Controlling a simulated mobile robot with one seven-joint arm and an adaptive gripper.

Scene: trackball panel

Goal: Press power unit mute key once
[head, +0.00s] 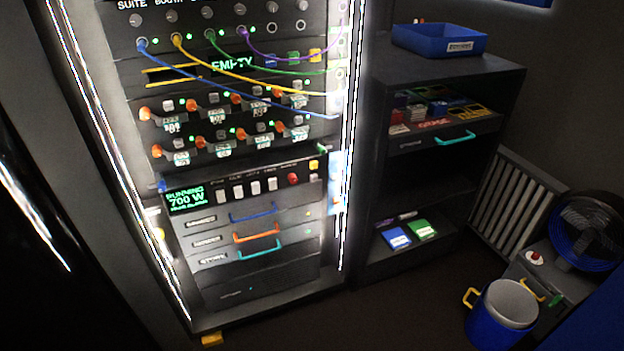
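The power unit (207,213) is a black panel low in the lit rack, above the drawers. Its green display (186,198) at the left reads "RUNNING 700 W" with a smaller line below that I cannot read surely. Several white rocker-like switches (238,191) stand in a row to its right. A red round button (292,178) and a small yellow key (313,164) sit at the panel's right end. The labels are too small to read, so I cannot tell which control is the mute key. My gripper is not in view.
Drawers with blue (253,218), orange (257,237) and teal (259,252) handles sit below. Patch cables (262,92) hang across the upper rack. A dark shelf (385,262) stands to the right. A blue bucket (489,325) and fan (588,232) are at far right. Floor before the rack looks clear.

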